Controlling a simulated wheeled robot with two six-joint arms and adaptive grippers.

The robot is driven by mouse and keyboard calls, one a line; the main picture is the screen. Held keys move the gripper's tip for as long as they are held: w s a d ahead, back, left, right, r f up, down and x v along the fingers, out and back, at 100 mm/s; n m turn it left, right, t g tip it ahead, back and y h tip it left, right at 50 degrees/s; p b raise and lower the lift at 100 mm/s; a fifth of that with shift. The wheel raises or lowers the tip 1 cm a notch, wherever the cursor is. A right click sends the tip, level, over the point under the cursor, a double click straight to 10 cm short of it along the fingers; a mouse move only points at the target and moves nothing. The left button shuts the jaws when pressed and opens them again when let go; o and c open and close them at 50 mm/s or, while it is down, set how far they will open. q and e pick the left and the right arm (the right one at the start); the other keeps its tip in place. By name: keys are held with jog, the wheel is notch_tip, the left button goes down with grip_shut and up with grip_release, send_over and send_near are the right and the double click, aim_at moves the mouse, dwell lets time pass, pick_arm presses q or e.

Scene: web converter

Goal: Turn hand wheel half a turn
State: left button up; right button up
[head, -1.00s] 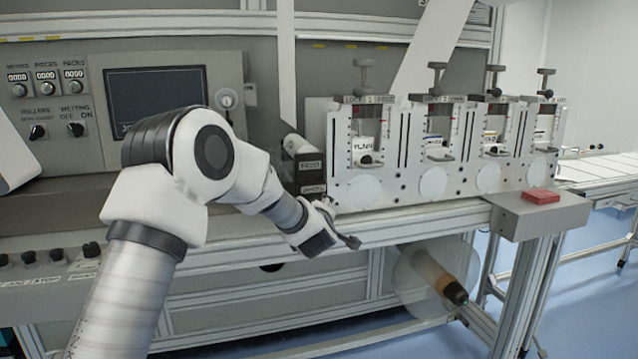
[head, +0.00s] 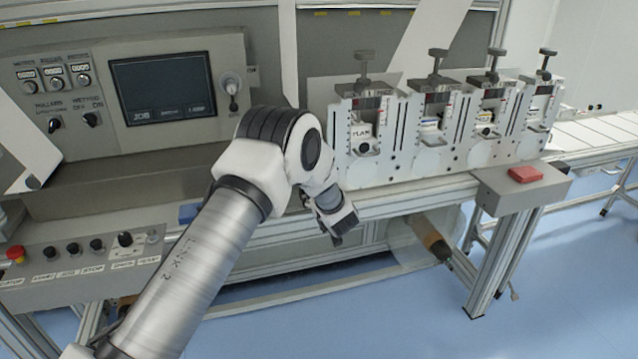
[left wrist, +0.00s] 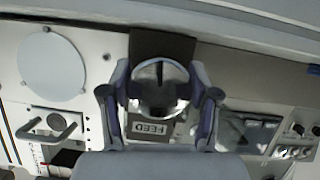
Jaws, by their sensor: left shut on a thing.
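The hand wheel (left wrist: 160,100) shows in the left wrist view as a round, shiny metal knob on a dark block, beside a plate marked FEED (left wrist: 152,129). My left gripper (left wrist: 160,84) has one finger on each side of the wheel and is shut on it. In the head view my left gripper (head: 340,222) is at the machine's front rail, below the first slotted unit. My own arm hides the wheel there. My right gripper is in neither view.
A row of slotted units with T-handles (head: 435,62) stands right of my gripper. A red button (head: 525,174) sits on a box at the rail's end. A control panel with a screen (head: 162,88) is at left, with a lower button panel (head: 85,250).

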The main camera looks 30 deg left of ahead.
pick_arm(q)
jog(key=shift+m+p, duration=0.4)
jog(key=shift+p, duration=0.2)
jog(key=shift+f+g, duration=0.1)
jog(key=shift+g, duration=0.2)
jog(key=o, duration=1.2)
jog(key=shift+c, duration=0.2)
jog(key=v, duration=1.2)
jog(key=shift+f, duration=0.2)
